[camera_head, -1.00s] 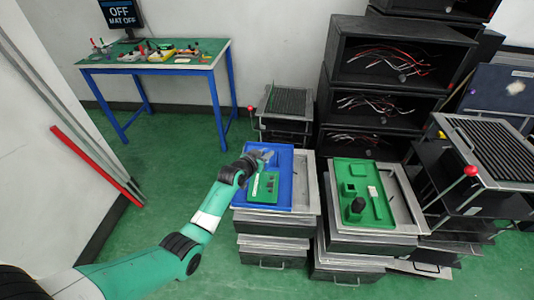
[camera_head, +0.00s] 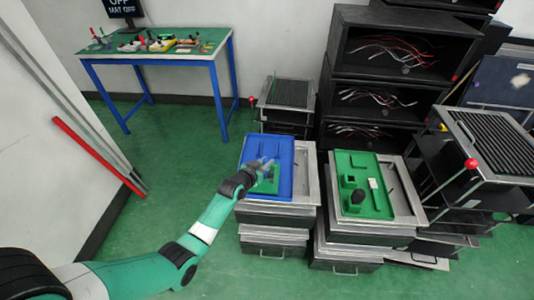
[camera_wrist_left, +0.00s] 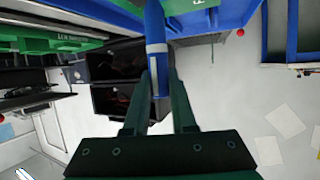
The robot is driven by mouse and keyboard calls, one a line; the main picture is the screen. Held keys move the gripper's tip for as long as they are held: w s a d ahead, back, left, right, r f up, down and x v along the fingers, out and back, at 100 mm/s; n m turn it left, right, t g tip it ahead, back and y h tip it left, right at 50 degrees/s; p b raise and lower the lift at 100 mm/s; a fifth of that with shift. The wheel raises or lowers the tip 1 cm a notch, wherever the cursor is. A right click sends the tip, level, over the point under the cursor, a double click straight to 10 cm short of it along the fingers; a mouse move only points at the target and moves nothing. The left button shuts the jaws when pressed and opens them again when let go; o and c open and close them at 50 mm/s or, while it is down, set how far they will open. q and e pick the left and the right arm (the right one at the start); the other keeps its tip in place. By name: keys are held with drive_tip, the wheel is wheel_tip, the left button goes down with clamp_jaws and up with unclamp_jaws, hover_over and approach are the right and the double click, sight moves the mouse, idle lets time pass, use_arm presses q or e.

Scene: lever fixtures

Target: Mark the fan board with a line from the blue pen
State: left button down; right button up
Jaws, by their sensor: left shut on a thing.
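My left gripper (camera_head: 265,167) is over the blue tray (camera_head: 286,150) on the left stack. In the left wrist view my left gripper (camera_wrist_left: 160,80) is shut on a blue pen (camera_wrist_left: 155,45) with a pale band. A green board (camera_head: 262,187) lies in the blue tray, partly hidden by my gripper and wrist. I cannot tell for sure that it is the fan board, nor whether the pen touches it. My right gripper is in neither view.
A green tray (camera_head: 376,203) with a dark upright piece stands on the stack to the right. A table (camera_head: 190,55) with small items is at the back left. Black shelves (camera_head: 385,45) with wires stand behind. A red-knobbed rack (camera_head: 490,145) is at the right.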

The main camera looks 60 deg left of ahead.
use_arm(q)
drive_tip(key=shift+s+d+f, duration=0.2)
drive_tip(key=shift+d, duration=0.2)
drive_tip(key=shift+w+a+b, duration=0.15)
drive_tip(key=shift+a+b, duration=0.2)
drive_tip(key=shift+b, duration=0.1)
drive_tip(key=a+b, duration=0.1)
drive_tip(key=w+a+b, duration=0.2)
drive_tip(key=b, duration=0.1)
drive_tip(key=shift+w+a, duration=0.25)
drive_tip(key=shift+a, duration=0.1)
wheel_tip(320, 180, up, 8)
drive_tip(key=p, duration=0.6)
drive_tip(key=shift+r+p, duration=0.2)
drive_tip(key=shift+p, duration=0.15)
drive_tip(key=shift+a, duration=0.15)
